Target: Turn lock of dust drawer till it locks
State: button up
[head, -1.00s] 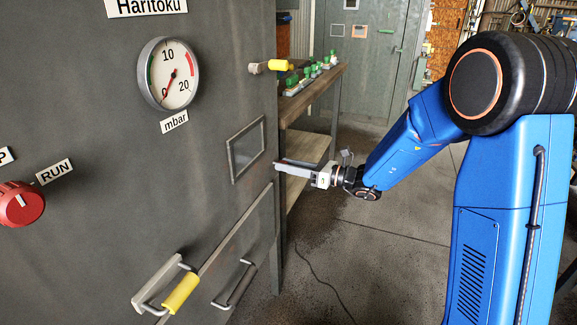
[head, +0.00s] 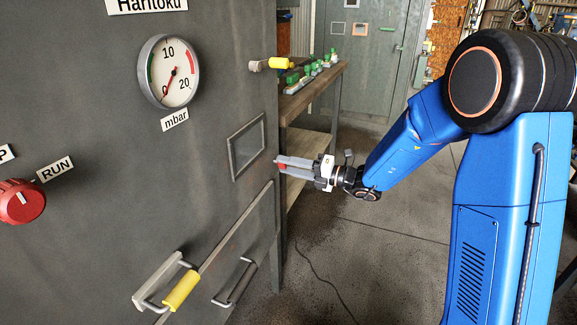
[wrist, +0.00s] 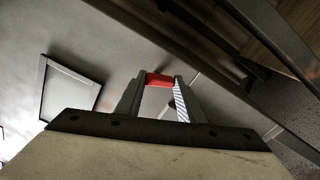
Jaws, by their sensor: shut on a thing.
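The dust drawer (head: 254,235) is the grey front low on the big grey cabinet, with a dark bar handle (head: 237,282). My gripper (head: 282,165) is at the cabinet's right edge, by the drawer's upper right corner. Its fingers are shut on a small red lock (wrist: 159,80), which shows between the fingertips in the wrist view. In the head view only a bit of red shows there, and the fingers cover the rest. I cannot tell whether the lock is in its locked position.
A framed panel (head: 246,146) is left of my gripper. A yellow-gripped lever (head: 181,291) juts out lower left, and another yellow lever (head: 281,63) sits above. A bench (head: 318,88) stands behind. A red knob (head: 21,202) is far left. The floor right of the cabinet is mostly clear.

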jog(key=shift+s+m, duration=0.1)
jog(key=shift+m, duration=2.2)
jog(key=o, duration=1.1)
jog(key=shift+c, duration=0.2)
jog(key=v, duration=1.7)
jog(key=shift+d, duration=0.15)
jog(key=shift+s, duration=0.1)
